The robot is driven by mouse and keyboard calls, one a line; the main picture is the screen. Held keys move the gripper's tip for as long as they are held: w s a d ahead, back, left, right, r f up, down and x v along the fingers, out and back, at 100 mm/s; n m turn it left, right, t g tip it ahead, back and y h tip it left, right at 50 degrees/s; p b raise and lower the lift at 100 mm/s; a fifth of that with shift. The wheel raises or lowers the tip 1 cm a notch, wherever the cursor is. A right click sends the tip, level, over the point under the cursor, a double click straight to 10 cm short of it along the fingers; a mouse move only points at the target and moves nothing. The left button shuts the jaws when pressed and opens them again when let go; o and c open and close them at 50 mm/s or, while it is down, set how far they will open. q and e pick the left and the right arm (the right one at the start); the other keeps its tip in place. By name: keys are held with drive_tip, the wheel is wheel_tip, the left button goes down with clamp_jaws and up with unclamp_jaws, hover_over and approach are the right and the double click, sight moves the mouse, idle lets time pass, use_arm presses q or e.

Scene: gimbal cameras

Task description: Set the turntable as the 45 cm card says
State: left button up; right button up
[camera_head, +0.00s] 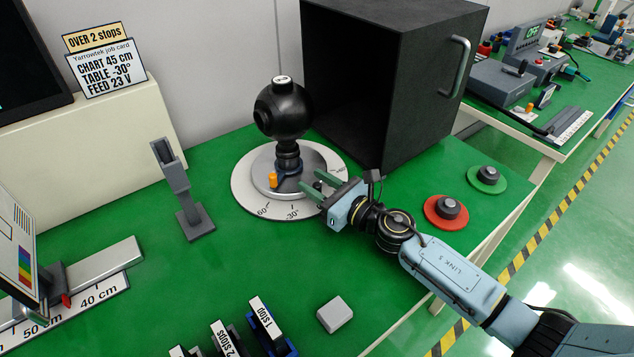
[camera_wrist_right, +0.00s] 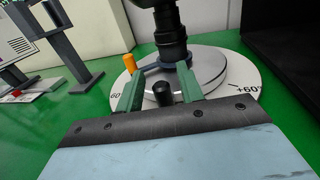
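The job card (camera_head: 105,70) reads chart 45 cm, table -30°, feed 23 V; a tag above says over 2 stops. The turntable (camera_head: 262,170) is a grey disc on a white dial (camera_head: 243,190) marked in degrees, with 60 and -30° legible at the front. A black ball-shaped camera (camera_head: 282,108) stands on it. An orange peg (camera_head: 273,180) rises at the disc's front left; its exact reading is unclear. My right gripper (camera_head: 318,187) is open at the disc's front right. In the right wrist view, its fingers stand apart either side of a black knob (camera_wrist_right: 162,93). My left gripper is out of view.
A black open box (camera_head: 400,90) stands close behind the right arm. Red (camera_head: 446,211) and green (camera_head: 487,179) dials sit at right. A grey post (camera_head: 180,190), a chart rail (camera_head: 90,285), labelled stop holders (camera_head: 265,320) and a grey block (camera_head: 335,314) occupy the left and front.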

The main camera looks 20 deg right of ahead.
clamp_jaws()
idle(0.3)
